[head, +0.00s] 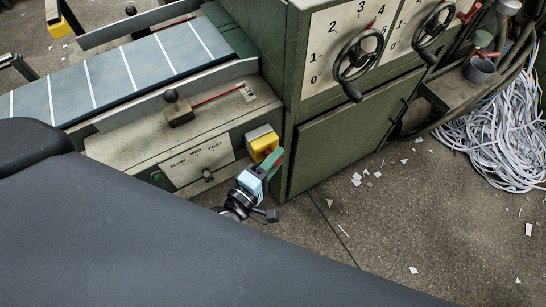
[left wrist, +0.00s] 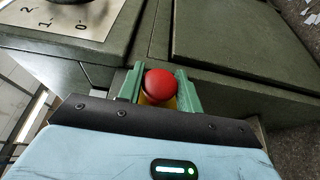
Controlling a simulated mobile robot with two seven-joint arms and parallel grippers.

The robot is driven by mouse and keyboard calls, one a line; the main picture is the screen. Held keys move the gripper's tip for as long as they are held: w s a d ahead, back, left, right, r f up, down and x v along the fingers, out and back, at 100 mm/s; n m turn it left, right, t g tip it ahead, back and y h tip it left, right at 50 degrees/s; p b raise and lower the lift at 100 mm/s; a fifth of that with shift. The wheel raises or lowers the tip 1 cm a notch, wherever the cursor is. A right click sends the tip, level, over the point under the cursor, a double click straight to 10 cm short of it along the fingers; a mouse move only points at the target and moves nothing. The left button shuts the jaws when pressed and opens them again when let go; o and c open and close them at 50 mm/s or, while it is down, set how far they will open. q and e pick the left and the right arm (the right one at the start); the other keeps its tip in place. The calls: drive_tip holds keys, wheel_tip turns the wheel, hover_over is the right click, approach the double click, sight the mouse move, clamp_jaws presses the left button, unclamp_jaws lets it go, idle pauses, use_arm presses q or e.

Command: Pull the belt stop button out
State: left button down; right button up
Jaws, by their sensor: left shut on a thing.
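The belt stop button is a round red knob (left wrist: 160,84), seen in the left wrist view between two green fingers. Some yellow shows just below it. In the head view its yellow box (head: 262,142) is on the front of the conveyor bench, near the corner of the green cabinet, and the red knob is hidden by my gripper. My left gripper (head: 272,160), light blue with green fingers, is at the front of this box. In the left wrist view the left gripper (left wrist: 160,90) is shut on the red knob. My right gripper is not in view.
The bench front (head: 207,158) carries a SLOW/MED/FAST dial left of the box. A blue belt (head: 120,70) with white stripes runs above it. The green cabinet (head: 345,125) with handwheels stands right. Paper strips (head: 495,130) heap at far right; the floor in front has scattered scraps.

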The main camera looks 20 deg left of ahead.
use_arm(q)
drive_tip(key=c, duration=0.9)
unclamp_jaws()
drive_tip(key=shift+s+d, duration=0.15)
drive_tip(key=shift+c, duration=0.2)
drive_tip(key=v, duration=0.8)
drive_tip(key=shift+b, duration=0.3)
